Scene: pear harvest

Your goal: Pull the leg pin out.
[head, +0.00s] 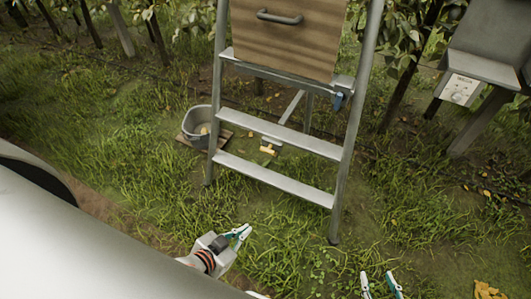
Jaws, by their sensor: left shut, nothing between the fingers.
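A metal stepladder (277,179) stands upright on the grass, its rear leg (292,106) showing between the steps. A small yellow T-shaped piece (267,150), which looks like the leg pin's handle, shows at the rear leg's lower part, just above the lowest step in the picture. Whether it sits in a hole is too small to tell. My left gripper (246,232) is shut and empty, low over the grass in front of the ladder's left side, apart from it. My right gripper (379,281) is open and empty at the bottom edge, right of the ladder's right foot.
A wooden crate (285,45) with a dark handle rests high on the ladder. A blue clip (338,101) hangs at the right rail. A grey bucket (190,123) stands behind left on a board. A grey machine (488,62) stands at right.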

